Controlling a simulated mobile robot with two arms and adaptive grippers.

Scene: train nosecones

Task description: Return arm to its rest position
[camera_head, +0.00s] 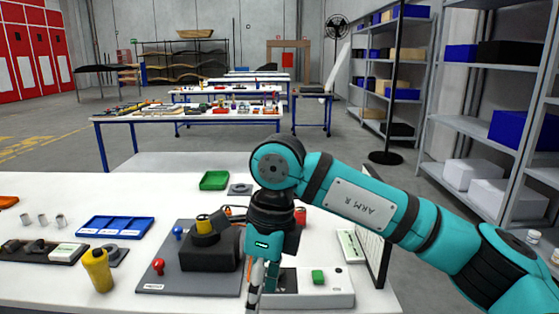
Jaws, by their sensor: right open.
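My right arm, teal and black and marked "ARM R", comes in from the right in the head view. Its right gripper (262,288) points down over the front middle of the white table (190,193). The gripper is open, and I see nothing held in it. It is between a black block on a grey board (180,287) and a white box with a green button (318,278). The fingertips are partly cut off by the lower picture edge. My left arm and left gripper are not in view.
A blue tray (116,227), a yellow bottle (97,270) and a green bin (214,180) stand on the table's left and back. A dark-framed upright panel (375,248) stands close under my right forearm. Shelves (480,130) stand at the right.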

